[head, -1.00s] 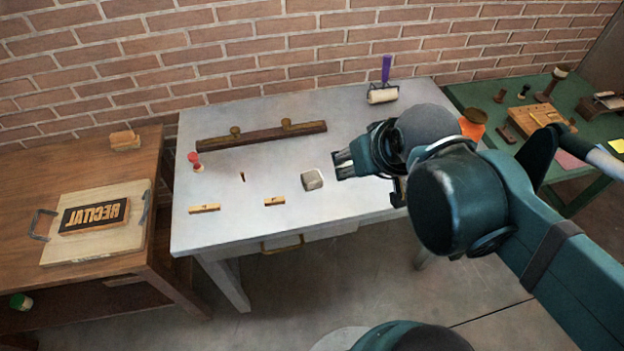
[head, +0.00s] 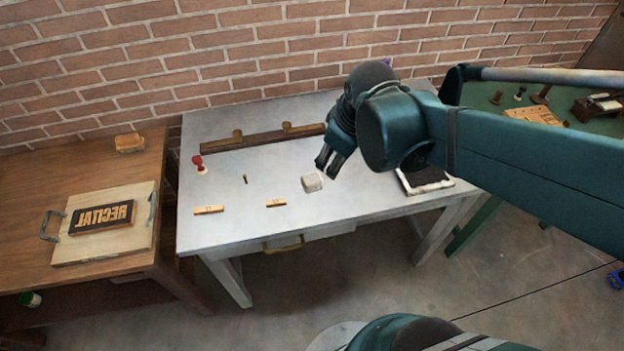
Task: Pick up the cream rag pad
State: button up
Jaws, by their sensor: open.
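The cream rag pad (head: 312,182) is a small, pale, block-like pad lying on the grey metal table (head: 240,226), right of the middle. It looks uncovered and free on all sides. My gripper (head: 327,168) is just above and to the right of the pad, with its fingers pointing down and to the left. The fingers are apart and hold nothing. From this view I cannot tell the exact height of the fingertips over the table, but they look clear of the pad.
Two small wooden pieces (head: 209,210) (head: 276,203), a red-topped stamp (head: 199,164) and a long dark wooden bar (head: 263,138) lie on the table. A black pad (head: 425,179) lies right, under my arm. A wooden bench (head: 75,180) stands left, a green table (head: 480,98) right.

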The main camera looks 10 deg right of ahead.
jog(key=w+f+n+p, duration=0.1)
jog(key=w+n, duration=0.1)
jog(key=n+g+p, duration=0.3)
jog(key=n+p, duration=0.1)
jog(key=n, duration=0.2)
send_near(312, 178)
jog(key=shift+w+d+f+n+g+p, duration=0.1)
jog(key=shift+w+f+n+g+p, duration=0.15)
jog(key=shift+f+n, duration=0.5)
jog(key=shift+w+d+f+n+g+p, duration=0.1)
jog(key=shift+w+f+n+g+p, duration=0.15)
jog(key=shift+f+n, duration=0.5)
jog(key=shift+a+f, duration=0.1)
jog(key=shift+f, duration=0.15)
jog(key=shift+f, duration=1.15)
jog(key=shift+a+f+b, duration=0.2)
jog(key=shift+f+b, duration=0.45)
jog(key=shift+f, duration=1.95)
